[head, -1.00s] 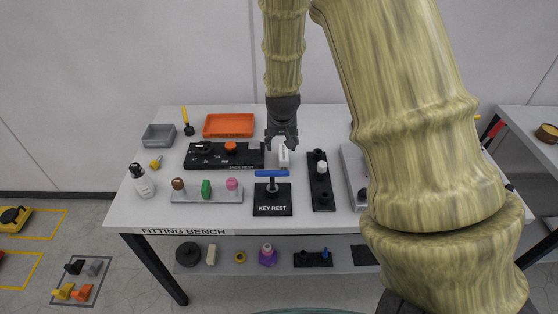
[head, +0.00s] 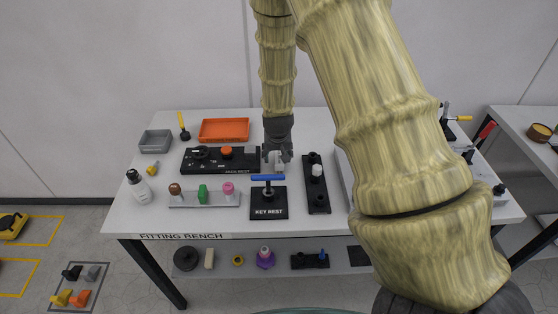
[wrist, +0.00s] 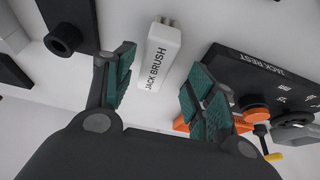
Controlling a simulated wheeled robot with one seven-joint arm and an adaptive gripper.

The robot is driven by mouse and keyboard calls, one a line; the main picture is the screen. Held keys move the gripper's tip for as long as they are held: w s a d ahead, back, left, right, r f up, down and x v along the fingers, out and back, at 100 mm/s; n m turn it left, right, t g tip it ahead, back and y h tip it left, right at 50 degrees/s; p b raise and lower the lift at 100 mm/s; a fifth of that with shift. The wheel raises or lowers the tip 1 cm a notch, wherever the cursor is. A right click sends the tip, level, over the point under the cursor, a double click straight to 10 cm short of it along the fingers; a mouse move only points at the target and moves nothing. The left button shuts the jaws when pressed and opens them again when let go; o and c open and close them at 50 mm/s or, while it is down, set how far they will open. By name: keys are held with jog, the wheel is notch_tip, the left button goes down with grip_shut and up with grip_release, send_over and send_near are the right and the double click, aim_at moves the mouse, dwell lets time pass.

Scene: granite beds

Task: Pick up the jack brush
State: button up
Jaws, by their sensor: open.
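The jack brush (wrist: 158,60) is a small white block with its name printed in black, lying on the white bench top. In the wrist view it lies ahead of my gripper (wrist: 160,95), roughly between the lines of the two teal-padded fingers and apart from them. In the head view the white block (head: 280,168) shows just below my gripper (head: 277,157), partly hidden by the fingers. My gripper is open and empty, pointing down above the bench.
The black jack rest (head: 240,167) with an orange knob lies close left of the brush. The key rest (head: 268,210) with its blue-handled key stands in front, and a black strip (head: 315,195) with a white peg stands to the right. An orange tray (head: 224,130) lies behind.

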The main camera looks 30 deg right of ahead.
aim_at(279, 158)
jog(key=shift+w+d+f+p, duration=0.1)
jog(key=shift+d+f+p, duration=0.3)
jog(key=shift+f, duration=0.2)
jog(key=shift+p+x, duration=0.65)
jog(key=shift+x, duration=0.95)
jog(key=c, duration=1.2)
jog(key=shift+r, duration=0.15)
jog(key=shift+r+b, duration=1.75)
jog(key=shift+r, duration=3.15)
